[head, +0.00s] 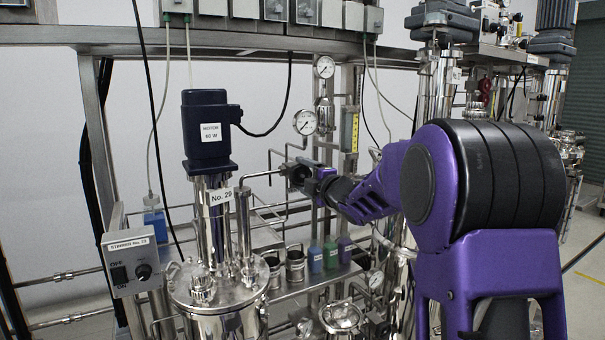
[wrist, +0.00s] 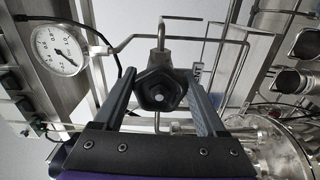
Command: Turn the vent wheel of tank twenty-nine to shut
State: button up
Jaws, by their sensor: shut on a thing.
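Tank twenty-nine (head: 222,300) is a shiny steel vessel at the lower left of the head view, with a "No. 29" label (head: 221,196) on its column. The vent wheel (wrist: 160,92) is a black lobed knob on a thin bent steel pipe. It fills the middle of the wrist view. My gripper (wrist: 160,84) has one finger on each side of the wheel and is shut on it. In the head view my gripper (head: 302,173) is right of the column, and it largely hides the wheel. I cannot tell how far the wheel is turned.
A dark blue motor (head: 206,130) stands above the tank. A round pressure gauge (head: 305,122) is just above my gripper, and it also shows in the wrist view (wrist: 60,50). Coloured bottles (head: 331,253) stand on the shelf below. A stirrer switch box (head: 131,262) is at the left.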

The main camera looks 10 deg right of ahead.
jog(key=m+p, duration=0.1)
jog(key=m, duration=0.3)
jog(key=shift+f+m, duration=0.1)
jog(key=shift+m, duration=0.3)
jog(key=m+p, duration=0.2)
jog(key=m, duration=0.2)
jog(key=shift+f+m, duration=0.1)
jog(key=shift+m, duration=0.2)
jog(key=m+p, duration=0.2)
jog(key=m, duration=0.2)
jog(key=shift+a, duration=0.2)
jog(key=shift+s+a+f+m+p, duration=0.1)
jog(key=shift+m+p, duration=0.45)
jog(key=shift+m, duration=0.6)
jog(key=shift+f+m+p, duration=0.1)
jog(key=shift+m+p, duration=0.45)
jog(key=shift+m, duration=0.6)
jog(key=o, duration=1.3)
